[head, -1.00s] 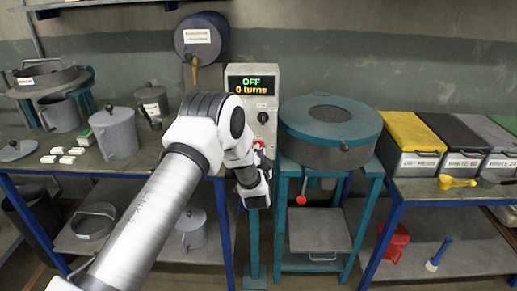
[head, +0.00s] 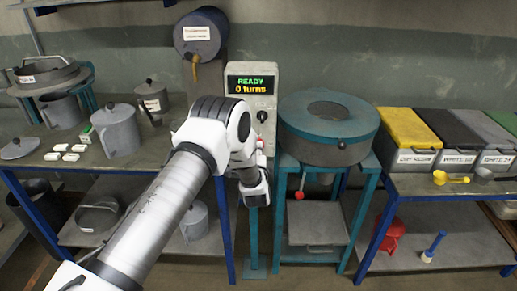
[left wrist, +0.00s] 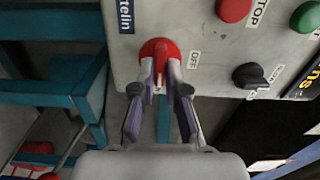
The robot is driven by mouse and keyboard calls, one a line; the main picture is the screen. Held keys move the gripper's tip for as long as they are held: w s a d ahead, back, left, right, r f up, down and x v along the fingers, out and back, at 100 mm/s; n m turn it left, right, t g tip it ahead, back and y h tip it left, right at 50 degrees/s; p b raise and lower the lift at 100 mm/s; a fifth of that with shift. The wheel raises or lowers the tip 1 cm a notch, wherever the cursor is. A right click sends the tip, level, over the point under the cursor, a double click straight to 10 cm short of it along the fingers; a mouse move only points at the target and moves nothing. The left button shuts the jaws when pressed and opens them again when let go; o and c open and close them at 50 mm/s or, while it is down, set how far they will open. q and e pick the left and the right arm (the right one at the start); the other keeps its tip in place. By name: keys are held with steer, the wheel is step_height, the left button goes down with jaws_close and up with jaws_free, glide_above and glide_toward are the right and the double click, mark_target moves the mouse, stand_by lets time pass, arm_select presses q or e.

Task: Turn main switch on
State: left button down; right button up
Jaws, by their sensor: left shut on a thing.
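The grey control box (head: 238,108) stands at the middle of the head view, and its display (head: 250,84) reads READY, 0 turns. In the left wrist view the main switch (left wrist: 159,48) is a red knob with a white mark on the box face (left wrist: 195,45), beside an OFF label. My left gripper (left wrist: 160,82) has its fingertips on both sides of the red knob, shut on it.
A black selector knob (left wrist: 249,76), a red STOP button (left wrist: 233,9) and a green button (left wrist: 305,17) sit close by on the box. A round teal-lidded machine (head: 328,125) stands right of it. Loaded tables (head: 75,167) flank both sides.

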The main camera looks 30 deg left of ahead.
arm_select(q)
steer(key=shift+r, duration=0.1)
stand_by(0.3)
steer(key=c, duration=1.2)
jaws_free()
steer(key=shift+w, duration=0.1)
steer(key=shift+d, duration=0.1)
steer(key=v, duration=1.2)
steer(key=shift+f, duration=0.2)
